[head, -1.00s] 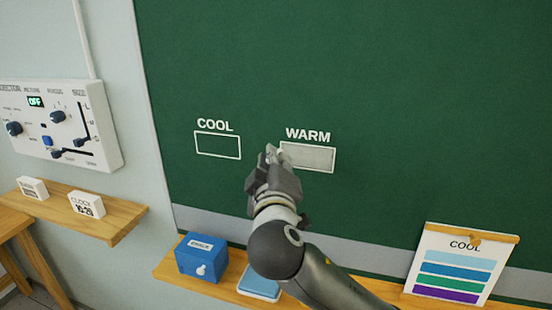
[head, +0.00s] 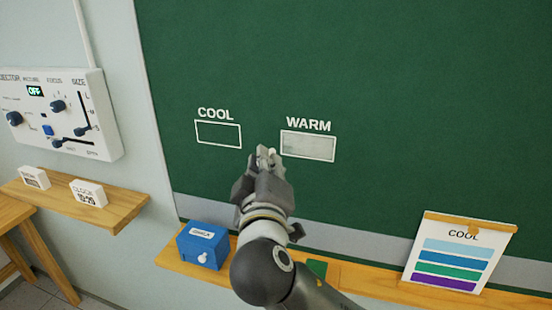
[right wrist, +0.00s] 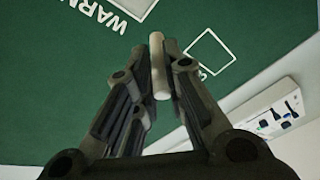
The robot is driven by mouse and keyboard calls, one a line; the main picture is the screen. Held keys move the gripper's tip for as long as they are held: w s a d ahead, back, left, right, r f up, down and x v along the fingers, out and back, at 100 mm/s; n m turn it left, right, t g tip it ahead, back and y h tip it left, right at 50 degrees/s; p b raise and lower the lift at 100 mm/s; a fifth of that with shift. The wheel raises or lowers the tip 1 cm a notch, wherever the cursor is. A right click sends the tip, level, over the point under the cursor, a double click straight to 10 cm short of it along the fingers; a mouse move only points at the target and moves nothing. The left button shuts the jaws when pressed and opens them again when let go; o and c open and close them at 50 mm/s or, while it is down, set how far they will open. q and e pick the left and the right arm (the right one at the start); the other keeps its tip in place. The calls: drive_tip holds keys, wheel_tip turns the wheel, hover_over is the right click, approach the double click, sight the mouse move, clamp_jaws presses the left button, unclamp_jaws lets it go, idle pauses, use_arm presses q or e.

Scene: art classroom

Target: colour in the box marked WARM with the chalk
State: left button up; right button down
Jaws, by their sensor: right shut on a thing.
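The box marked WARM (head: 308,147) is on the green chalkboard, and its inside is filled with pale chalk. The box marked COOL (head: 218,134) to its left is an outline with a green inside. My right gripper (head: 265,160) is just left of and below the WARM box. It is shut on a white stick of chalk (right wrist: 158,66), whose tip points toward the board; I cannot tell whether it touches. In the right wrist view, the WARM box (right wrist: 135,5) is cut off at the top edge. My left gripper is not in view.
A wooden ledge (head: 345,283) runs below the board. On it stand a blue chalk box (head: 203,247) and a COOL colour card (head: 459,256); a green item (head: 317,268) is partly behind my arm. A control panel (head: 60,117) and a small shelf (head: 122,207) are on the left wall.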

drive_tip(key=shift+w+a+f+n+y+p, duration=0.15)
drive_tip(key=shift+f+n+y+p, duration=0.15)
drive_tip(key=shift+f+y+p, duration=0.35)
drive_tip(key=w+d+f+n+t+y+p, duration=0.1)
drive_tip(key=w+d+f+p, duration=0.1)
drive_tip(key=w, duration=0.3)
drive_tip(key=shift+d+y, duration=0.35)
drive_tip(key=shift+d, duration=0.2)
drive_tip(key=shift+w+d, duration=0.2)
drive_tip(key=shift+w, duration=0.4)
idle(1.0)
drive_tip(key=shift+s+d+p, duration=0.35)
drive_tip(key=shift+d, duration=0.45)
